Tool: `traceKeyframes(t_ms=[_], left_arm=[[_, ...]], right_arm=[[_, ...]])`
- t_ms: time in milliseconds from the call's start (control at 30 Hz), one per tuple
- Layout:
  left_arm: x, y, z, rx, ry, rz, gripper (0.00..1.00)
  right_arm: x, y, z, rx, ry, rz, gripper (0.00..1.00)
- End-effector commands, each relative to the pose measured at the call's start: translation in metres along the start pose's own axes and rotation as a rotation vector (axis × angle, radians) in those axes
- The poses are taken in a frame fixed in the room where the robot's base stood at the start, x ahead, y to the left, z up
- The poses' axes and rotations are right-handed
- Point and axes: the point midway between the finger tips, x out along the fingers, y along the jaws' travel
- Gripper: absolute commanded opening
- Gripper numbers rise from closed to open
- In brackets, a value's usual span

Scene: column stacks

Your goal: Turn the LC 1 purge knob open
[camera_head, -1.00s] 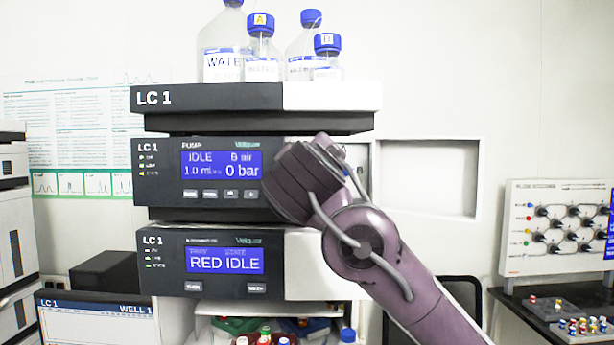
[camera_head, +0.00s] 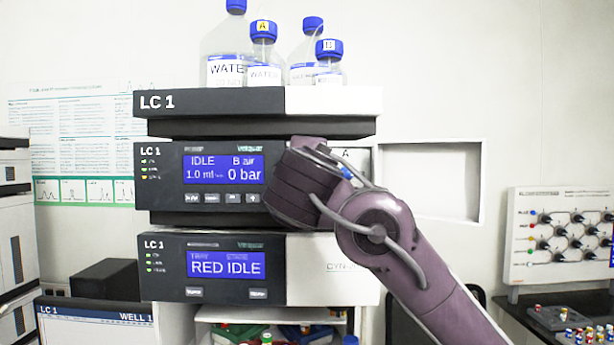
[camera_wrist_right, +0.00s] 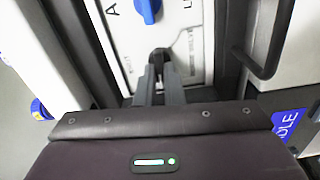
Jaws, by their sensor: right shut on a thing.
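The LC 1 pump module (camera_head: 165,200) is in the middle of the head view, its screen reading IDLE and 0 bar. My right gripper is in front of its right part, and my wrist hides the fingers and the knob there. In the right wrist view my right gripper (camera_wrist_right: 159,72) has its fingers closed on a small dark knob (camera_wrist_right: 158,53), which I take as the purge knob, on a white panel (camera_wrist_right: 185,30). The fingers cover most of it, so its angle is unclear. My left gripper is not in view.
A blue knob (camera_wrist_right: 148,10) sits on the same panel, close beyond the fingertips, near a letter A. A dark bar handle (camera_wrist_right: 268,50) stands out to the right. Bottles (camera_head: 264,60) stand on top of the stack. The RED IDLE module (camera_head: 165,268) is below.

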Motion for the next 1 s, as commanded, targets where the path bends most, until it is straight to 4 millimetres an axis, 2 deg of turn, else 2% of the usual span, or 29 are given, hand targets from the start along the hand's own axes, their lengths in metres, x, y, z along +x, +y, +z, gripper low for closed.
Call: traceKeyframes(t_ms=[500,533,700,1000], left_arm=[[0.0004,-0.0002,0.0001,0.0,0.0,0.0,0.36],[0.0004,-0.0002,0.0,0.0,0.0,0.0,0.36],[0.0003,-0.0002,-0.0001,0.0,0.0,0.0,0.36],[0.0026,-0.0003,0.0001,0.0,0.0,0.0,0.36]], right_arm=[[-0.0002,-0.0017,-0.0014,-0.022,0.003,-0.001,0.0],[-0.0002,-0.0017,-0.0014,-0.022,0.003,-0.001,0.11],[-0.0001,-0.0014,-0.0009,-0.02,0.002,-0.001,0.3],[-0.0028,-0.0018,-0.0009,-0.019,0.002,0.0,0.3]])
